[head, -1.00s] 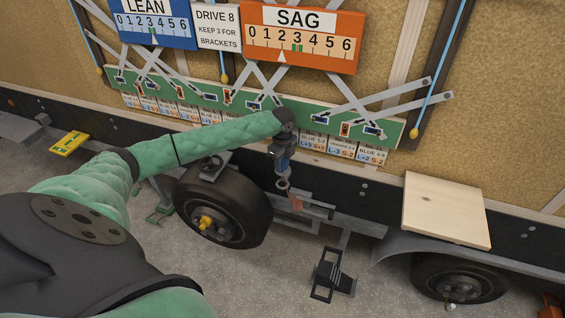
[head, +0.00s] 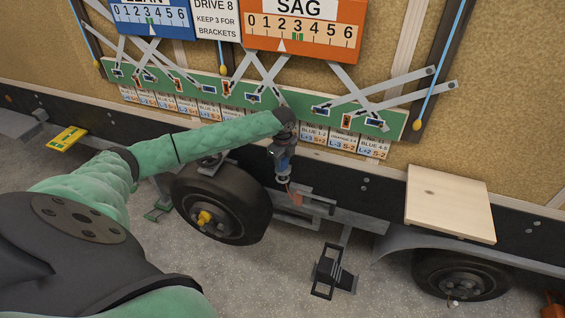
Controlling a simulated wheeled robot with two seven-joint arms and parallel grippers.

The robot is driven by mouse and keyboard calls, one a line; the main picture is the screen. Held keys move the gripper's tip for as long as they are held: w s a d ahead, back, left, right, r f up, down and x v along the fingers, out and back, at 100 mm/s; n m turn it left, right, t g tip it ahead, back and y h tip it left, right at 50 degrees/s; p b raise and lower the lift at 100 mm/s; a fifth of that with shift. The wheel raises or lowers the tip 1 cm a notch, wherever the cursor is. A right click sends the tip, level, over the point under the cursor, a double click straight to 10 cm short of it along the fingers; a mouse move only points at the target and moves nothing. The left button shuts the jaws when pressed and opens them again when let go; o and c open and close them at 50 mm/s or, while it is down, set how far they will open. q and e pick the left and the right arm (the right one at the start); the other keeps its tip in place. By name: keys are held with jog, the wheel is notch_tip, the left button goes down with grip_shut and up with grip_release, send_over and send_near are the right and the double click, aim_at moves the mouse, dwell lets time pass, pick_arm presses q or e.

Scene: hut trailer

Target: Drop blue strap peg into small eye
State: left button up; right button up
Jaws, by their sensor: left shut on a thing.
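My left gripper (head: 283,166) points down at the end of the green-sleeved arm, in front of the trailer's lower side and right of the near wheel. It is shut on a small blue-grey piece, taken to be the blue strap peg; the jaws hide most of it. A small reddish-brown tag (head: 295,195) hangs just below and right of the jaws, by a grey metal bracket (head: 318,206). The small eye is not clearly visible; the jaw end covers that spot. I cannot tell whether the peg touches it. My right gripper is not in view.
A green board (head: 205,88) with crossed grey bars and labels runs along the wall. Blue LEAN (head: 150,18) and orange SAG (head: 303,30) scales sit above. The wheel (head: 222,203) is close on the left; a wooden panel (head: 450,203) is at right.

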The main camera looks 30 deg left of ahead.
aim_at(283, 169)
pick_arm(q)
jog(key=shift+f+b, duration=0.4)
jog(key=shift+f, duration=0.7)
jog(key=shift+f+b, duration=0.35)
jog(key=shift+f, duration=0.45)
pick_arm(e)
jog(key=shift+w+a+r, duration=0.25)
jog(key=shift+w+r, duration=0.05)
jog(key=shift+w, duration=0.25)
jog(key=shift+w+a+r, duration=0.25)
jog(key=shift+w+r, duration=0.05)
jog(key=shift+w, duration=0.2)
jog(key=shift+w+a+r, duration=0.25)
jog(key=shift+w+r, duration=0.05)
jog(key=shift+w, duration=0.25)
pick_arm(q)
jog(key=o, duration=1.1)
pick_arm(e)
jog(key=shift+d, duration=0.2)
